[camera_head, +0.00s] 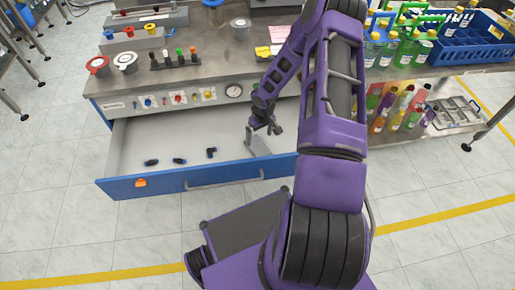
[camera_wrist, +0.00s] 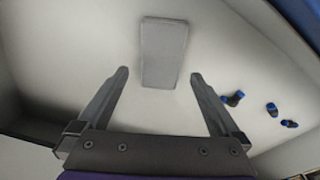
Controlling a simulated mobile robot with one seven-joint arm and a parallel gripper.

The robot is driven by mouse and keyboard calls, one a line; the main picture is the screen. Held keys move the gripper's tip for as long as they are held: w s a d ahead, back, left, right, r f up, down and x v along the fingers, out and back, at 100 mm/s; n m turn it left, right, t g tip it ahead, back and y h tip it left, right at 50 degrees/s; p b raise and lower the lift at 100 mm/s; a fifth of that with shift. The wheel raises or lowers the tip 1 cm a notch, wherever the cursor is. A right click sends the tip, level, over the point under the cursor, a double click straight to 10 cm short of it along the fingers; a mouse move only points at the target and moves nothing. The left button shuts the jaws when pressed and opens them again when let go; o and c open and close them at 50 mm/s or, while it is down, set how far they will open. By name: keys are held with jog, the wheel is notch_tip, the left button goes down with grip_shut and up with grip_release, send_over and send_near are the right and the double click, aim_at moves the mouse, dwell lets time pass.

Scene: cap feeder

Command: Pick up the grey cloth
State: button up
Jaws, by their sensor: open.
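The grey cloth (camera_wrist: 164,53) is a flat, folded-looking rectangle lying on the pale floor of an open drawer, ahead of my fingertips in the wrist view. In the head view it shows as a small grey patch (camera_head: 259,146) just below my gripper (camera_head: 266,130). My gripper also shows in the wrist view (camera_wrist: 158,77), with its two fingers spread wide and nothing between them. The cloth lies beyond the tips, roughly centred between them. I cannot tell the exact height of the fingers above it.
The open drawer (camera_head: 230,178) has a blue front and pale walls. Three small black-and-blue fittings (camera_head: 179,160) lie in it, left of the cloth in the head view. The workbench top (camera_head: 215,55) above holds jars and cap stands. Bottles and a blue crate (camera_head: 465,50) stand at right.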

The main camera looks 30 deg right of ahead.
aim_at(258, 146)
jog(key=shift+w+a+f, duration=0.1)
jog(key=shift+w+f, duration=0.05)
jog(key=shift+f, duration=1.45)
jog(key=shift+w+a+f, duration=0.1)
jog(key=shift+w+f, duration=0.05)
jog(key=shift+f, duration=1.4)
jog(key=c, duration=1.2)
notch_tip(258, 146, up, 10)
jog(key=shift+r, duration=0.1)
jog(key=shift+c, duration=0.2)
